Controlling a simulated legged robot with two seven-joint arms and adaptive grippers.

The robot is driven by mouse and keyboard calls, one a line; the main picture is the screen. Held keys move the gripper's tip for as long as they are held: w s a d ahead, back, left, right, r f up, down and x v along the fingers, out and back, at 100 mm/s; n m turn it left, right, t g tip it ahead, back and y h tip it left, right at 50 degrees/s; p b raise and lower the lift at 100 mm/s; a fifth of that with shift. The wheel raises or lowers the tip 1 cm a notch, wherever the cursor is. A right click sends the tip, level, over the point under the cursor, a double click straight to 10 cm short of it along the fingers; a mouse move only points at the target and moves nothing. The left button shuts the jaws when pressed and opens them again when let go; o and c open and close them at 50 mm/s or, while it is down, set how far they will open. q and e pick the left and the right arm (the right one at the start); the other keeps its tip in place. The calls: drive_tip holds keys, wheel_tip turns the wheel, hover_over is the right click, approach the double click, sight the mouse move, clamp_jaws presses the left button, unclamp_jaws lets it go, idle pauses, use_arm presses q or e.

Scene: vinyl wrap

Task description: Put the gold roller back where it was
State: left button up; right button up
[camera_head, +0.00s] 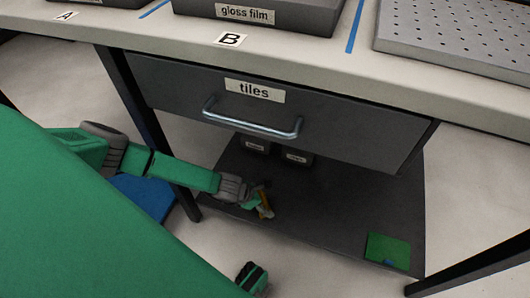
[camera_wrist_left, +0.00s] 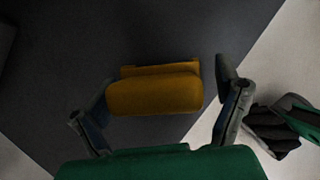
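The gold roller (camera_head: 264,206) is on the dark lower shelf (camera_head: 330,205) under the drawer, close to the shelf's left front part. In the left wrist view the roller (camera_wrist_left: 155,94) lies crosswise between the fingers of my left gripper (camera_wrist_left: 165,82). The fingers are apart, one at each end of the roller. A gap shows between the roller and the right-hand finger; whether the left-hand finger touches it I cannot tell. My left gripper (camera_head: 260,199) reaches in low from the left in the head view.
The "tiles" drawer (camera_head: 280,112) with its metal handle (camera_head: 250,124) is shut above the shelf. Two small labelled bins (camera_head: 297,157) stand at the shelf's back. A green item (camera_head: 388,249) lies at its right front. A dark table leg (camera_head: 145,120) stands near my left arm.

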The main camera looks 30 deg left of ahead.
use_arm(q)
drive_tip(key=shift+s, duration=0.1)
drive_tip(key=shift+r, duration=0.2)
drive_tip(key=p+v, duration=0.5)
drive_tip(key=v, duration=0.7)
drive_tip(key=shift+r+p, duration=0.35)
drive_tip(key=shift+r, duration=0.1)
